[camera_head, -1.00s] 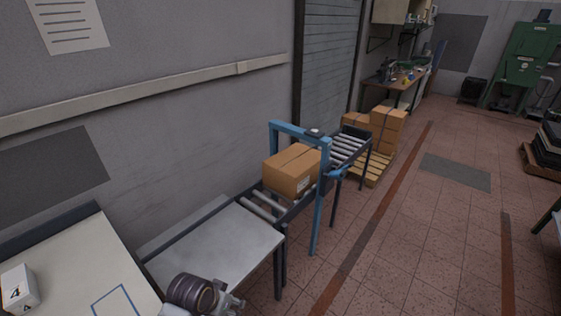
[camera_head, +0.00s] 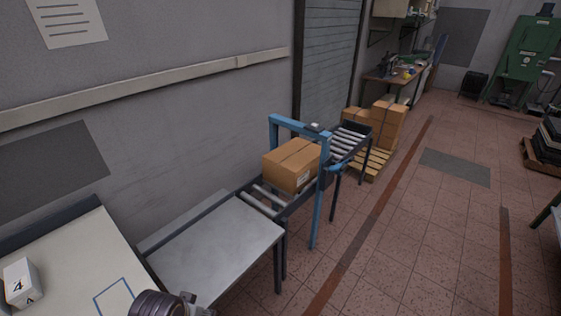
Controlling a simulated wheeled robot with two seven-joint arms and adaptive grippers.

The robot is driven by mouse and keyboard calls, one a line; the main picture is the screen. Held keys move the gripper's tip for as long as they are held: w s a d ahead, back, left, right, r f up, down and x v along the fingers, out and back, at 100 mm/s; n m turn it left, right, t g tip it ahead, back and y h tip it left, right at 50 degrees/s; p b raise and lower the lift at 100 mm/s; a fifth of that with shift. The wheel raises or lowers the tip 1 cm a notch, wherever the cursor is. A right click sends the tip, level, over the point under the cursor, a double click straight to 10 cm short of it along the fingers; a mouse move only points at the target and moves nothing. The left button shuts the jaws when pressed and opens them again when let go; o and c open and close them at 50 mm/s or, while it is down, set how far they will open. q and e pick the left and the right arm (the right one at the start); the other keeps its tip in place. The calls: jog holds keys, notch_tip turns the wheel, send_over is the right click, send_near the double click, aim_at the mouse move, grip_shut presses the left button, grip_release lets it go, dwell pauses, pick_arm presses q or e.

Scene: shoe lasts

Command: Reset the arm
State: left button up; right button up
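Part of one of my arms (camera_head: 160,304) shows at the bottom edge, in front of the table's right side. Only a dark, ringed joint and a bit of grey link are visible. No gripper or fingertips show in this view, so neither gripper's state can be seen.
A white table (camera_head: 70,262) with a blue outline and a white block marked 4 (camera_head: 21,284) is at lower left. A grey metal table (camera_head: 215,250) adjoins a roller conveyor (camera_head: 262,199) carrying a cardboard box (camera_head: 291,165) under a blue frame (camera_head: 321,190). The tiled floor at right is mostly clear.

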pick_arm(q)
notch_tip(320, 180, down, 34)
jog(key=s+g+b, duration=0.1)
jog(key=s+b, duration=0.1)
jog(key=s, duration=0.1)
jog(key=s+a+f+b, duration=0.1)
jog(key=s+a+f, duration=0.1)
jog(key=s+f, duration=0.9)
jog(key=s+a+f+g, duration=0.1)
jog(key=s+a+f, duration=0.1)
jog(key=s+f, duration=0.9)
jog(key=shift+g+b, duration=0.3)
jog(key=shift+b, duration=0.05)
dwell(0.5)
